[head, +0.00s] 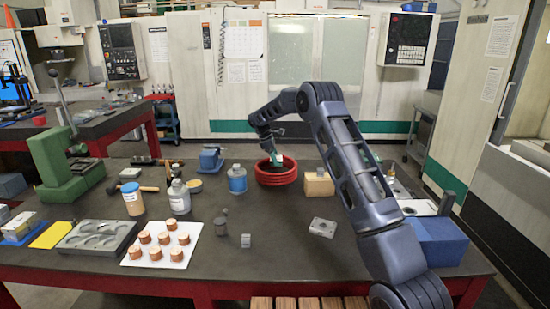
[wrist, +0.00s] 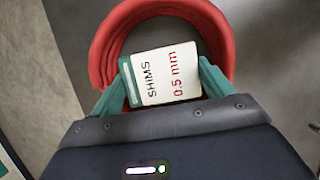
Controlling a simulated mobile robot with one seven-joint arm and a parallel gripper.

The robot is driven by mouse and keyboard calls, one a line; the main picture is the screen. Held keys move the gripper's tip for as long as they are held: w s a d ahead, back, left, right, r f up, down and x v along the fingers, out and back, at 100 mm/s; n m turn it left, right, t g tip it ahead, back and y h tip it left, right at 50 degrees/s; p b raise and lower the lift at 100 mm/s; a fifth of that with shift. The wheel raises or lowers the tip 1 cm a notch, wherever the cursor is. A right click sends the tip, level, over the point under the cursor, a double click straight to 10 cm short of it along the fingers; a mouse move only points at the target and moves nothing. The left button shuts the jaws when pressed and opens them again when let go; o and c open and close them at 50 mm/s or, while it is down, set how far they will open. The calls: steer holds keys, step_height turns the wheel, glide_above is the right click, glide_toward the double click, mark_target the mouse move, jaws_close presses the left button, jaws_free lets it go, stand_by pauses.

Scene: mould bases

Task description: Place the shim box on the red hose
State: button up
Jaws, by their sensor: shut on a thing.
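The shim box (wrist: 165,75) is white with a green edge and is printed "SHIMS 0.5 mm". My gripper (wrist: 162,80) is shut on it, with a green finger on each side. In the head view my gripper (head: 276,160) is over the coiled red hose (head: 276,178), which lies on the dark table. In the wrist view the red hose (wrist: 105,45) curves around the far side of the box. The box overlaps the ring's opening in that view. I cannot tell whether the box touches the hose.
A blue-labelled bottle (head: 237,180) stands left of the hose, and a tan block (head: 318,183) stands to its right. A grey metal block (head: 322,227) lies nearer. A white plate with copper pieces (head: 162,248) is at front left. The table's front middle is mostly clear.

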steer(key=shift+f, duration=0.15)
steer(key=o, duration=1.1)
steer(key=v, duration=1.2)
steer(key=s+d+r+m+t+y, duration=0.15)
steer(key=s+d+r+m, duration=0.45)
steer(key=s+d+r, duration=1.05)
steer(key=s+d+m+y, duration=0.1)
steer(key=s+d+m, duration=0.1)
steer(key=s+d, duration=0.45)
steer(key=s+d+r+m+t, duration=0.1)
steer(key=s+d+m, duration=0.2)
steer(key=s, duration=0.7)
steer(key=s+d+m+y, duration=0.15)
steer(key=s+d, duration=0.25)
steer(key=s, duration=0.5)
steer(key=s+d+f+m, duration=0.1)
steer(key=s+f, duration=0.1)
steer(key=s, duration=0.3)
steer(key=s+d+f+m+t, duration=0.1)
steer(key=s+f+m, duration=0.1)
steer(key=s, duration=0.3)
steer(key=s+d+f+m+t, duration=0.1)
steer(key=s+d+f+m, duration=0.1)
steer(key=s+f, duration=0.2)
steer(key=shift+s+f+m, duration=0.15)
steer(key=shift+s+m, duration=0.1)
steer(key=shift+s, duration=0.3)
